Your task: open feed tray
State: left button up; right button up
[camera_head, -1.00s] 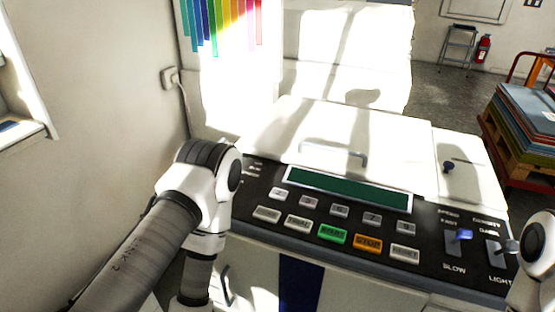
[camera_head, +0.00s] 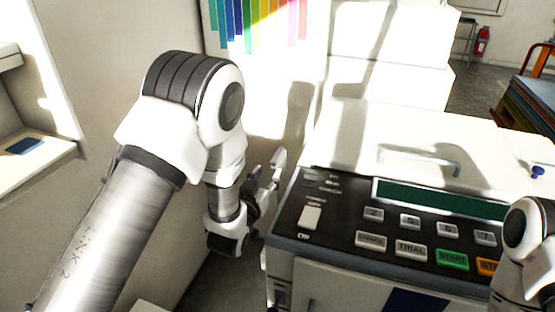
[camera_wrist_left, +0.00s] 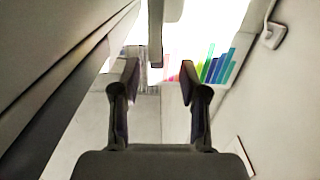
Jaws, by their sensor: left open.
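The white copier-like machine (camera_head: 420,135) stands at the right in the head view, with its dark control panel facing me. My left gripper (camera_head: 268,172) is beside the machine's left end, near the panel's left edge, partly hidden by its own wrist. In the left wrist view its two fingers (camera_wrist_left: 160,78) are apart with nothing clearly held between them. A narrow pale upright part with a dark lower end (camera_wrist_left: 155,35) shows just beyond and between the fingertips. It may be the feed tray's edge, but I cannot tell. My right gripper is out of view.
A wall (camera_head: 90,80) and window ledge (camera_head: 35,160) are close on the left. The panel has several buttons, including a green START (camera_head: 452,260). A colour-bar chart (camera_head: 260,22) hangs behind. A stacked cart (camera_head: 530,95) stands at the far right.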

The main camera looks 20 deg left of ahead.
aim_at(278, 154)
pick_arm(q)
jog(key=shift+t, duration=0.3)
jog(key=w, duration=0.2)
jog(key=w+r+p, duration=0.1)
jog(key=w, duration=0.5)
jog(key=shift+w+d+r, duration=0.15)
jog(key=shift+d+r, duration=0.05)
jog(key=shift+d, duration=0.1)
grip_shut()
